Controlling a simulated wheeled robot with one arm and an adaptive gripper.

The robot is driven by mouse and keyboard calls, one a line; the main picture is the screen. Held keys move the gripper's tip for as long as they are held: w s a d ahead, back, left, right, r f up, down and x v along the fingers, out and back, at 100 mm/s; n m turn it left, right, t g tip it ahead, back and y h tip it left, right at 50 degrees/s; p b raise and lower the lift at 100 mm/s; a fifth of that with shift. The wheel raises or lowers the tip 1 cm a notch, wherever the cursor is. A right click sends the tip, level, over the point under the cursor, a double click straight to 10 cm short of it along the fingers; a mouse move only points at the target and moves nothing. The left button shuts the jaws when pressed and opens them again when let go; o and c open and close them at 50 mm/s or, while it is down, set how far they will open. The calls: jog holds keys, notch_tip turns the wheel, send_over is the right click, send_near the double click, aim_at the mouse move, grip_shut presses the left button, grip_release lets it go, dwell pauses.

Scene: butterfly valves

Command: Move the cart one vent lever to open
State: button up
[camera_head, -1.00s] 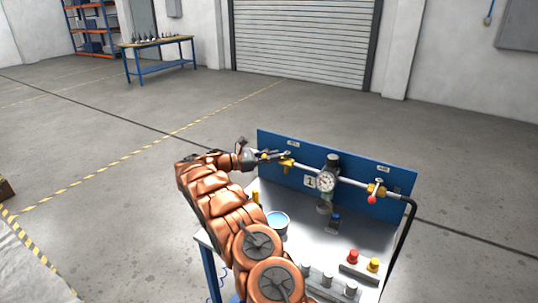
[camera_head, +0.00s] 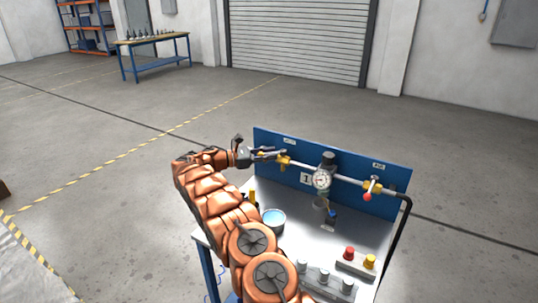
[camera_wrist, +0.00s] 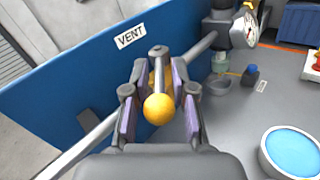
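The vent lever shows in the wrist view as a grey rod with a yellow ball knob (camera_wrist: 159,109), below the white VENT label (camera_wrist: 130,36) on the blue panel. My gripper (camera_wrist: 158,100) is open, with purple-padded fingers on either side of the lever. Gaps show between the knob and both fingers. In the head view my gripper (camera_head: 268,155) is at the left end of the panel, beside the yellow vent valve (camera_head: 284,161). The lever is mostly hidden there by the gripper. The cart (camera_head: 305,228) bears a number 1 plate (camera_head: 306,178).
A pressure gauge (camera_head: 321,180) and a red-knobbed lever (camera_head: 368,195) sit farther right along the pipe. A blue-filled bowl (camera_head: 273,218), a small blue-capped bottle (camera_head: 332,215) and red and yellow buttons (camera_head: 359,258) are on the cart top. Open floor lies left.

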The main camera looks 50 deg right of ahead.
jog(key=shift+o, duration=0.5)
jog(key=v, duration=0.7)
jog(key=shift+w+a, duration=0.2)
jog(key=shift+a, duration=0.1)
jog(key=shift+f, duration=0.1)
